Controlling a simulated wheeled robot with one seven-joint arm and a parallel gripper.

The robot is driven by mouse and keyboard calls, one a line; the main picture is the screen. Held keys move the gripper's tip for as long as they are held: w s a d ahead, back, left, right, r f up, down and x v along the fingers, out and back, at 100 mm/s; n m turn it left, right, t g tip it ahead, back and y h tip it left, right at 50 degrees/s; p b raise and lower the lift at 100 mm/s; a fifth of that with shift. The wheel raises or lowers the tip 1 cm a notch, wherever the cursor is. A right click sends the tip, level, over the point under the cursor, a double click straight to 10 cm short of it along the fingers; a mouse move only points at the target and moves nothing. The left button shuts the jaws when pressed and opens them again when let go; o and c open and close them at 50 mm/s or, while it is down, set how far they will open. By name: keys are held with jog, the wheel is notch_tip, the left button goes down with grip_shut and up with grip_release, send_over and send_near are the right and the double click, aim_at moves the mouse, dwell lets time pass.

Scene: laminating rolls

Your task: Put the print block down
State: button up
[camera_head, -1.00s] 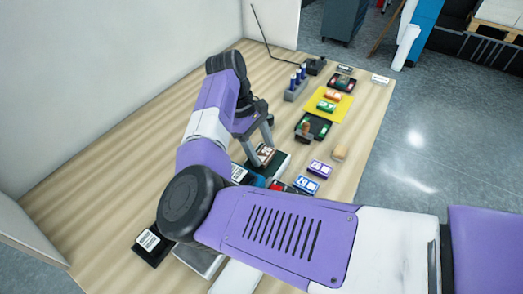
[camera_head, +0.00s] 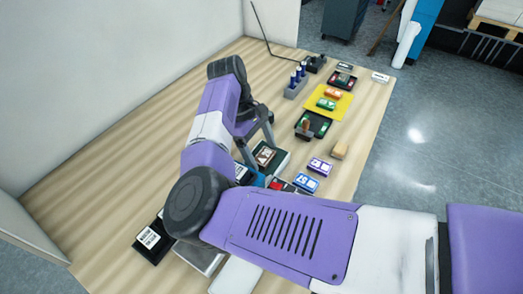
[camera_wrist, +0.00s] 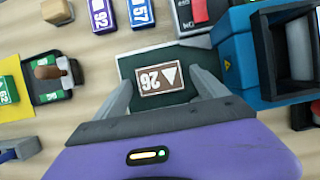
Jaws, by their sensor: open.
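The print block (camera_head: 264,156) is brown with a pale label; in the wrist view the print block (camera_wrist: 162,80) shows "26" and a white triangle, upside down. It lies flat on a dark green pad (camera_wrist: 135,62). My gripper (camera_head: 259,153) is low over the pad. In the wrist view my gripper (camera_wrist: 164,82) is open, with one finger on each side of the block and a gap between each finger and the block.
A blue machine (camera_wrist: 236,60) stands close to the right of the pad in the wrist view. A purple block (camera_head: 320,167), a blue block (camera_head: 307,182) and a tan block (camera_head: 340,150) lie nearby. Beyond are a black tray (camera_head: 322,131) and a yellow mat (camera_head: 345,105).

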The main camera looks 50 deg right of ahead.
jog(key=shift+r, duration=0.3)
jog(key=d+b+v, duration=0.1)
jog(key=b+v, duration=0.2)
jog(key=v, duration=0.8)
jog(key=shift+w+a+r, duration=0.2)
jog(key=shift+a+r, duration=0.1)
jog(key=shift+a, duration=0.2)
